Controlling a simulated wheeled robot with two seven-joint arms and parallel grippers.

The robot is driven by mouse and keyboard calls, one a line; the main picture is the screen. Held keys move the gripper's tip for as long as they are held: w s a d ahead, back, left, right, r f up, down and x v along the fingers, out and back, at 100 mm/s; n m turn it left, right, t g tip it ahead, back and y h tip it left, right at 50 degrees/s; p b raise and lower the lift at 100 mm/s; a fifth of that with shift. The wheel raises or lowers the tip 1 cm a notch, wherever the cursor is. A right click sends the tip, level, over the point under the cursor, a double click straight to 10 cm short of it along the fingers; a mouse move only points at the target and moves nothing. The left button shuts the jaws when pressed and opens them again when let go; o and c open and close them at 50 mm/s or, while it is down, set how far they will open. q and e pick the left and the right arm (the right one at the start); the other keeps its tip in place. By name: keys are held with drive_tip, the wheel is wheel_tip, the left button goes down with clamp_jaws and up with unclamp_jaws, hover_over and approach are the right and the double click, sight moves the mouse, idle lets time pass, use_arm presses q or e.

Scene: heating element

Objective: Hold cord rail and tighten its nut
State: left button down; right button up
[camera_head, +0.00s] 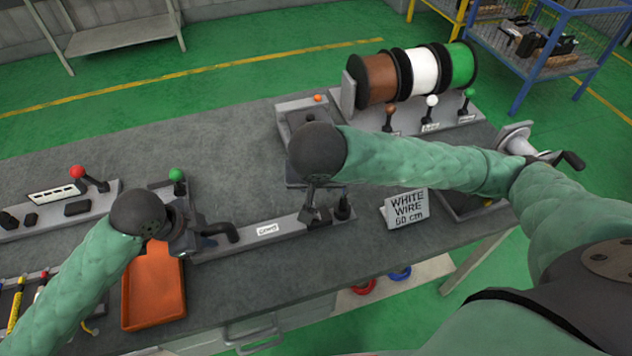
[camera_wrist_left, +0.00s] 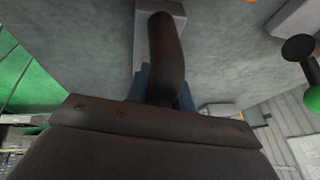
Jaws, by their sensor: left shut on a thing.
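The cord rail (camera_head: 285,231) is a long grey bar with a small white label, lying across the bench in the head view. My left gripper (camera_head: 190,236) is at its left end, shut on it; a dark bent piece (camera_head: 222,232) sticks out beside the gripper. In the left wrist view this dark curved piece (camera_wrist_left: 165,55) rises in front of the gripper (camera_wrist_left: 160,100), over a light grey base. My right gripper (camera_head: 313,207) points down at the rail's right end, near a dark upright knob (camera_head: 343,208). Its fingers are small and partly hidden by the wrist. I cannot make out the nut.
An orange tray (camera_head: 153,290) lies below the left gripper. Brown, white and green wire spools (camera_head: 422,72) stand at the back right. A sign reading white wire (camera_head: 406,210) stands right of the rail. A green-knobbed lever (camera_head: 176,176) is close behind the left gripper.

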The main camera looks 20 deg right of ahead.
idle(0.4)
use_arm(q)
drive_tip(key=c, duration=1.1)
unclamp_jaws()
